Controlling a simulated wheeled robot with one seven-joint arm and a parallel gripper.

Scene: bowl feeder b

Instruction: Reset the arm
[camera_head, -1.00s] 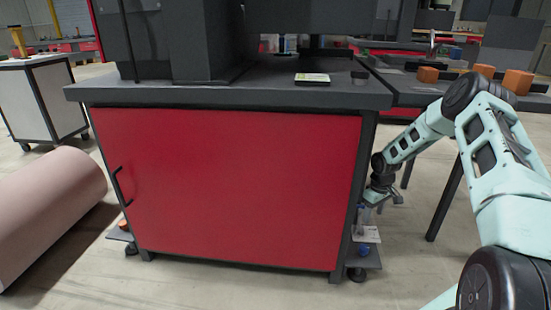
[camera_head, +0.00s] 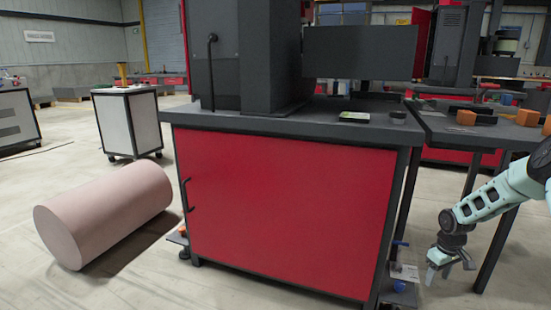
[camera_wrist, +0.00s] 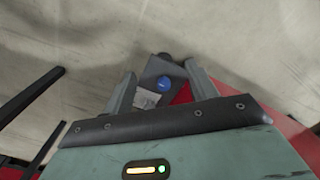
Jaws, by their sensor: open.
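My arm reaches in from the right edge of the head view. My gripper (camera_head: 451,268) hangs low with its fingers pointing down, to the right of the red cabinet (camera_head: 285,210). It also shows in the wrist view (camera_wrist: 160,88), where its two fingers are apart with nothing held between them. Below and beyond the fingers, the wrist view shows a small dark shelf (camera_wrist: 157,68) with a blue round cap (camera_wrist: 164,83) and a pale label. In the head view the gripper stands apart from that low side shelf (camera_head: 397,292).
A dark-topped table (camera_head: 455,130) with several orange blocks (camera_head: 528,117) stands at the right, its legs near my gripper. A pink cylinder (camera_head: 105,215) lies on the floor at left. A white cart (camera_head: 130,122) stands behind it. Open floor lies at left.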

